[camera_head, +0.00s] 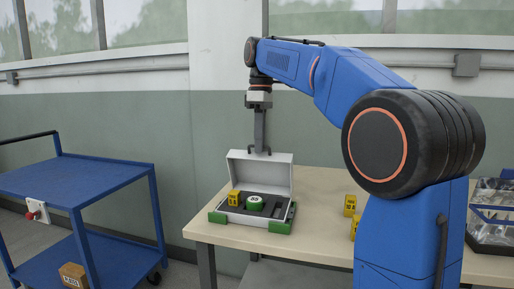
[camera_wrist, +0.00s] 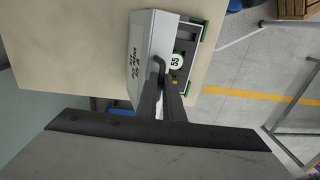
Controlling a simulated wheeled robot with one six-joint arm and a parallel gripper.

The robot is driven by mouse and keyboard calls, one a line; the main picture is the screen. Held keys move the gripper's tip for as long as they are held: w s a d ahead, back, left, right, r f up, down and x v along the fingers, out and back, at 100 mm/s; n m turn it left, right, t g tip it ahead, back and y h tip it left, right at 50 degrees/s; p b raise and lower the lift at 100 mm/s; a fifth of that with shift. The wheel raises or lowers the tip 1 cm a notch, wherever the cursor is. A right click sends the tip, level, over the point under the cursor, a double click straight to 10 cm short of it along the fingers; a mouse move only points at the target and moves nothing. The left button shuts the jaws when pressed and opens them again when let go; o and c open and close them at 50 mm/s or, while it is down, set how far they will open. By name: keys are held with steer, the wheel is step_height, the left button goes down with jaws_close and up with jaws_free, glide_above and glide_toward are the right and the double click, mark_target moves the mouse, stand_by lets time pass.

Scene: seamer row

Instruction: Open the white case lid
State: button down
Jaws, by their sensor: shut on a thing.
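The white case (camera_head: 228,215) stands on the table with green corner pieces along its front. Its white lid (camera_head: 262,174) is raised, standing roughly upright at the back of the case. The lid's outer face, with dark lettering, shows in the wrist view (camera_wrist: 146,50). My gripper (camera_head: 259,150) points down at the lid's top edge and is shut on it; its fingers also show in the wrist view (camera_wrist: 165,74). The dark insert inside holds a yellow block (camera_head: 234,198) and a round green-and-white piece (camera_head: 254,203). The exact contact at the lid edge is small and partly hidden.
The wooden table (camera_head: 325,190) has clear room right of the case. Yellow blocks (camera_head: 350,205) stand near my arm, and a clear bin (camera_head: 492,215) is at far right. A blue cart (camera_head: 80,180) stands left, apart from the table. A wall is close behind.

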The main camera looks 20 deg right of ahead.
steer(key=shift+w+d+f+g+y, duration=0.1)
steer(key=shift+w+d+g+y, duration=0.15)
steer(key=shift+w+d+g, duration=0.25)
steer(key=shift+w+d+g+y, duration=0.25)
steer(key=shift+w+d, duration=0.1)
steer(key=shift+w, duration=0.35)
steer(key=c, duration=2.2)
jaws_free()
steer(key=shift+s+a, duration=0.1)
